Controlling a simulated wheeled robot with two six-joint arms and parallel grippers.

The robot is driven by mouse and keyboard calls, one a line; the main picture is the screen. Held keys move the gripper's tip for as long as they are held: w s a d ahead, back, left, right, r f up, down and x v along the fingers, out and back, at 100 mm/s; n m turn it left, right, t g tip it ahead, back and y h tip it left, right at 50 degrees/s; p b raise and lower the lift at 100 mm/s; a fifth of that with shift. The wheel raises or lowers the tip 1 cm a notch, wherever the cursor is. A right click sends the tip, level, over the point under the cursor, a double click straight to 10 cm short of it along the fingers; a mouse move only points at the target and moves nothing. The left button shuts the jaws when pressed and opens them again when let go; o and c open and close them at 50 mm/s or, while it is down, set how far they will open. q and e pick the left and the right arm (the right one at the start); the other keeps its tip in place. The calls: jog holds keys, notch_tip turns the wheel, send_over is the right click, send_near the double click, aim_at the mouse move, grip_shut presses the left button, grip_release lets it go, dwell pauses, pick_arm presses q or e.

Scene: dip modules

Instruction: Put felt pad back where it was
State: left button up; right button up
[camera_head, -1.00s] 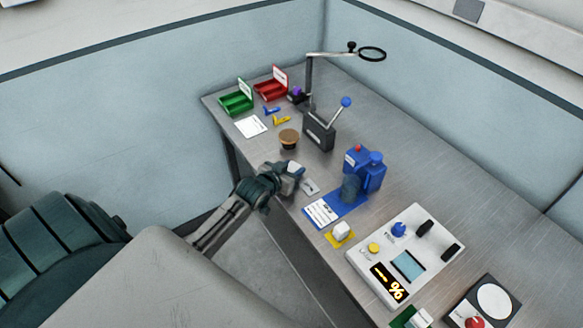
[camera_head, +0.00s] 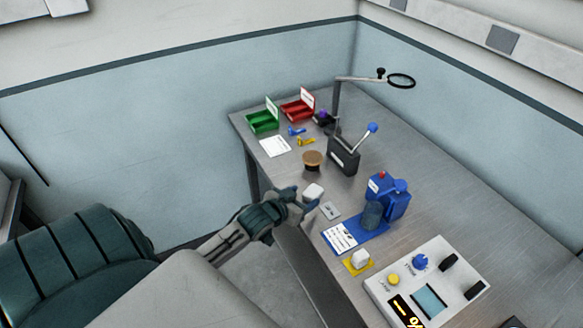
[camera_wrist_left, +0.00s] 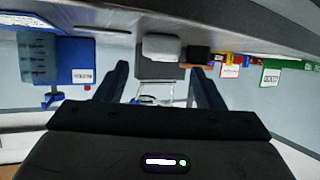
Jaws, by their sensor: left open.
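A small white block (camera_head: 313,191), which looks like the felt pad, lies near the table's front edge. It also shows in the upside-down left wrist view (camera_wrist_left: 162,47), ahead of and between the finger lines. My left gripper (camera_head: 306,202) is open and empty at the front edge, just short of the block; its two fingers show apart in the wrist view (camera_wrist_left: 160,72). A small grey plate (camera_head: 329,210) lies just right of the block. A similar white block (camera_head: 360,258) sits on a yellow square (camera_head: 349,268). My right gripper is out of view.
A blue stand (camera_head: 388,195), a dark lever box (camera_head: 343,157) and a brown round pot (camera_head: 313,160) stand close behind. Green (camera_head: 262,122) and red (camera_head: 296,111) bins are at the far end. A white control panel (camera_head: 450,268) is nearer. The table's right side is clear.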

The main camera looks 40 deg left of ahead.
pick_arm(q)
jog(key=shift+v, duration=2.9)
jog(key=shift+c, duration=0.4)
